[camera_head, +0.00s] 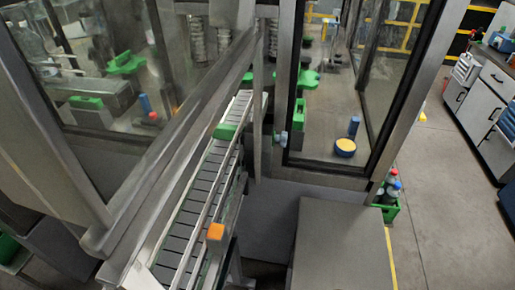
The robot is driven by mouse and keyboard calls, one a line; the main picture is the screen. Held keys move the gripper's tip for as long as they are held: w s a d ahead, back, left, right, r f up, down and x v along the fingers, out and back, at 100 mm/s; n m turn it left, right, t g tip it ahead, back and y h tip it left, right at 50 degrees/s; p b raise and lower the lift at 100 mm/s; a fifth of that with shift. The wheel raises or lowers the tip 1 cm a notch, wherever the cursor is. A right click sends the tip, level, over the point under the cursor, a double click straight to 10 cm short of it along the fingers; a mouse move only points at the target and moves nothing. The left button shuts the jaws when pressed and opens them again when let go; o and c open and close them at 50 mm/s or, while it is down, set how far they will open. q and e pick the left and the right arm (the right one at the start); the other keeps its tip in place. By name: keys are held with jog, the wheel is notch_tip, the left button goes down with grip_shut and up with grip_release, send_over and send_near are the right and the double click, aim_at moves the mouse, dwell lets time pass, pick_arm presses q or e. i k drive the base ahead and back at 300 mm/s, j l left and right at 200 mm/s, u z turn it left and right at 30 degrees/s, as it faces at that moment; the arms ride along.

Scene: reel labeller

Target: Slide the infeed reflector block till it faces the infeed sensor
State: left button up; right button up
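A small orange block (215,231) sits at the near right side rail of the slatted conveyor (190,212). A green block (226,131) sits farther up the conveyor, at its rail. A small pale knob-like part (283,139) sticks out beside the metal post, to the right of the conveyor. I cannot tell for sure which of these is the reflector block and which is the infeed sensor, or which way they face. Neither of my grippers is in view, and nothing touches the blocks.
A metal frame with glass panels (330,80) stands behind and right of the conveyor. A grey flat-topped box (342,240) stands at the near right. A green crate (388,210) with bottles is on the floor beyond it. Open floor (440,200) lies at the right, before grey cabinets (490,98).

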aim_at(217, 239)
jog(key=l+u, duration=0.3)
jog(key=u, duration=0.15)
jog(key=l+u, duration=0.3)
jog(key=u, duration=0.15)
jog(key=k+l+u, duration=0.1)
jog(key=l+u, duration=0.15)
jog(key=u, duration=0.15)
jog(key=k+l+u, duration=0.1)
jog(key=l+u, duration=0.15)
jog(key=u, duration=0.2)
jog(key=k+l+u, duration=0.1)
jog(key=u, duration=0.65)
